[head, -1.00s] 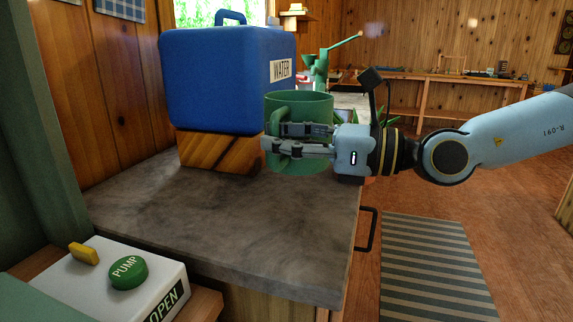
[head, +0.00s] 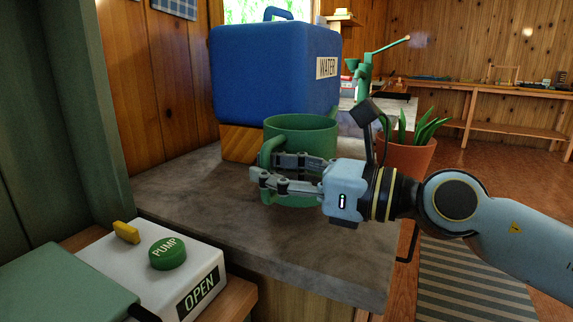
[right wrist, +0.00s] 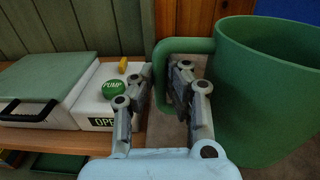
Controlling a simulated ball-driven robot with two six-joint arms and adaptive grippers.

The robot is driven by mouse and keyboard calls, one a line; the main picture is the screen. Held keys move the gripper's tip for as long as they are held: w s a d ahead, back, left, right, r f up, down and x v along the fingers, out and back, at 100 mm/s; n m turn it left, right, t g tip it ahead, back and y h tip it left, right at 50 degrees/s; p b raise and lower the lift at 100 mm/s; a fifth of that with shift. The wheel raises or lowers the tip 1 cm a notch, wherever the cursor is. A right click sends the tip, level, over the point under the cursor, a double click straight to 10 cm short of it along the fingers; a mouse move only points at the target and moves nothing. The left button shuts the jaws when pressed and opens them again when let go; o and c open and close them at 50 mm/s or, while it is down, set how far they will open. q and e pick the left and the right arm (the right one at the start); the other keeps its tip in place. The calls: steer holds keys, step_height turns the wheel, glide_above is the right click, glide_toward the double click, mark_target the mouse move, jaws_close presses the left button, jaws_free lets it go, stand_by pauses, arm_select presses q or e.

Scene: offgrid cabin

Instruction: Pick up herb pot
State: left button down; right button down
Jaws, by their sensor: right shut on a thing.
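A terracotta pot (head: 408,156) with long green leaves (head: 424,122), which looks like the herb pot, stands beyond my right gripper, to the right of the counter. My gripper hides part of its left side. My right gripper (head: 263,167) is shut on the handle of a large green mug (head: 305,128). In the right wrist view the fingers are on either side of the mug's handle (right wrist: 170,48), and the mug (right wrist: 265,85) is upright at the right. I cannot tell whether its base touches the counter. My left gripper is not in view.
A blue water container (head: 270,75) stands on a wooden block (head: 238,142) at the back of the grey counter (head: 195,190). A white box with a green pump button (head: 167,253) is at the front left. A striped rug (head: 465,280) lies on the floor at right.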

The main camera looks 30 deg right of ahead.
mark_target(270, 200)
steer(key=shift+a+f+b, duration=0.1)
steer(key=shift+f+b, duration=1.6)
steer(key=shift+f, duration=0.35)
steer(key=shift+r, duration=0.1)
steer(key=c, duration=1.8)
jaws_free()
steer(key=shift+f, duration=0.2)
steer(key=shift+c, duration=0.2)
steer(key=o, duration=0.4)
steer(key=shift+s+r, duration=0.1)
